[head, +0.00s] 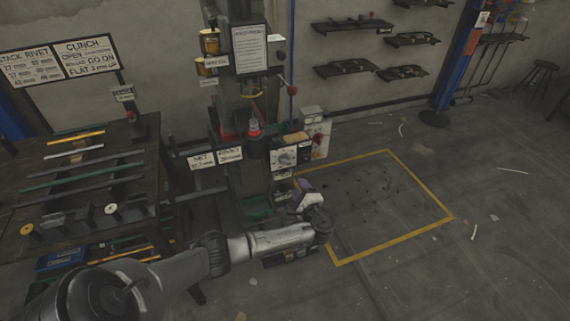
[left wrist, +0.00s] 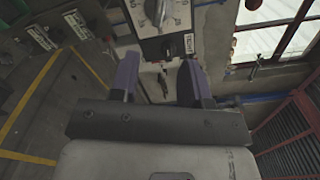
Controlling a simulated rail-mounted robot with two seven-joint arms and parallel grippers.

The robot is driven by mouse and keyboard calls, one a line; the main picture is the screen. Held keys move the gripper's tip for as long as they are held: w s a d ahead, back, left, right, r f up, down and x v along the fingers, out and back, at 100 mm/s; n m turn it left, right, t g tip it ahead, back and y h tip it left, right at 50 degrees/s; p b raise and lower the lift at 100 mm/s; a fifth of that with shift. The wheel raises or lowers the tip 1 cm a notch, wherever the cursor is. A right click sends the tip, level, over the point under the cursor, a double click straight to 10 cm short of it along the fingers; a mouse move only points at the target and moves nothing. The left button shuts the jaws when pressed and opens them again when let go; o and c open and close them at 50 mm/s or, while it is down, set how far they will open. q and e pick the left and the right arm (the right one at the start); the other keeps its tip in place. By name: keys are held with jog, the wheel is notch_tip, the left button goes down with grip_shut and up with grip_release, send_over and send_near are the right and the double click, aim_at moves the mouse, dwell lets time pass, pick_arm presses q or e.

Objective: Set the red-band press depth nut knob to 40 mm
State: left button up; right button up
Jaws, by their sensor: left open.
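The press (head: 255,90) is a tall dark green machine at the upper middle of the head view. A red part (head: 254,127) sits on it at mid height; I cannot tell whether it is the red band. A plate with a round dial (head: 284,157) is on its front. My left gripper (head: 305,190) is low in front of the press, at its right side. In the left wrist view its two purple fingers (left wrist: 160,78) are apart with nothing held between them. Beyond them a grey dial knob (left wrist: 158,12) on a pale scale plate is cut by the top edge. My right gripper is not in view.
A dark workbench (head: 90,185) with metal bars stands at left. Sign boards (head: 215,157) stick out left of the press. A small box with a red knob (head: 317,140) stands at its right. A yellow floor outline (head: 420,185) encloses mostly open floor with small debris.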

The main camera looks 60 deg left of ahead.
aim_at(286, 164)
pick_arm(q)
jog(key=b+x, duration=0.4)
jog(key=x, duration=0.8)
jog(key=shift+a+f, duration=0.15)
jog(key=shift+a, duration=0.55)
grip_shut()
